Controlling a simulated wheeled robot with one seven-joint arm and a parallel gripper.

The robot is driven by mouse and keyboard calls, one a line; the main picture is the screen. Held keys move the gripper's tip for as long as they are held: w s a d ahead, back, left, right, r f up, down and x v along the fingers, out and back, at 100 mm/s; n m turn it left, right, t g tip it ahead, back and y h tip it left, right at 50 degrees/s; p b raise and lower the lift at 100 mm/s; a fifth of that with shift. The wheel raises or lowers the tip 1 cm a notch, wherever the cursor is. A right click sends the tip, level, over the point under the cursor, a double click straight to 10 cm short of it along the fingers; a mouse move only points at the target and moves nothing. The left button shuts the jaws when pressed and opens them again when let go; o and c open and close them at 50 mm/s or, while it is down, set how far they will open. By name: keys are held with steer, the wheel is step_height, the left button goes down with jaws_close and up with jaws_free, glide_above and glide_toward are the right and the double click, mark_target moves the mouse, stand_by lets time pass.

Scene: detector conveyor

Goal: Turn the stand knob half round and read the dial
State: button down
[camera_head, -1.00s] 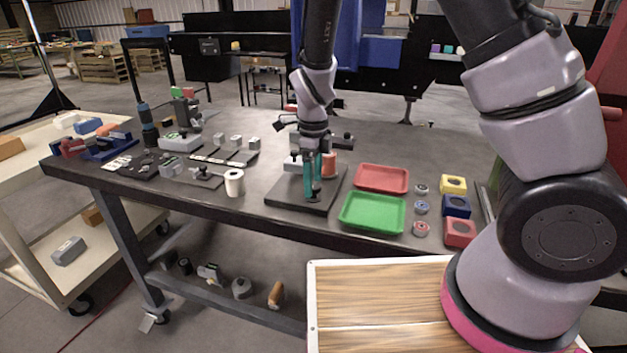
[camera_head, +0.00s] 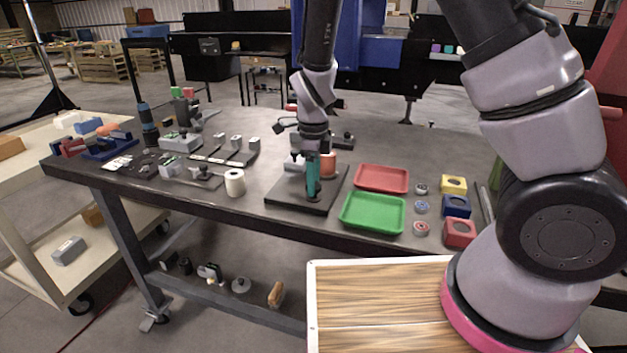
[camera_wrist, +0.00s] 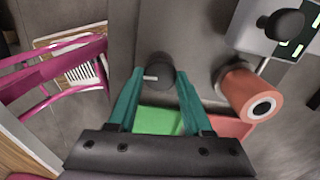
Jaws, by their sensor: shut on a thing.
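The stand is a dark flat plate (camera_head: 285,196) on the bench, partly hidden by my arm. Its knob (camera_wrist: 160,72) is a dark round cap with a short white pointer line, which points left in the wrist view. My gripper (camera_head: 313,194) comes down over the plate, and its teal fingers (camera_wrist: 160,88) are shut on the knob from both sides. An orange cylinder (camera_wrist: 250,93) with a dark-centred end stands beside it. A grey block with a black round part (camera_wrist: 280,24) and a dark panel with pale green marks lies beyond; I cannot tell any dial reading.
A green tray (camera_head: 373,226) and a red tray (camera_head: 382,193) lie right of the stand. A white cylinder (camera_head: 235,190) stands to its left. Several small rings and the yellow, blue and red blocks (camera_head: 460,233) sit farther right.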

steer(key=n, duration=0.9)
steer(key=shift+w+n, duration=0.1)
steer(key=shift+n, duration=0.2)
steer(key=n, duration=0.4)
steer(key=shift+n, duration=0.3)
steer(key=n, duration=1.2)
steer(key=shift+n, duration=0.4)
steer(key=n, duration=0.3)
steer(key=shift+n, duration=2)
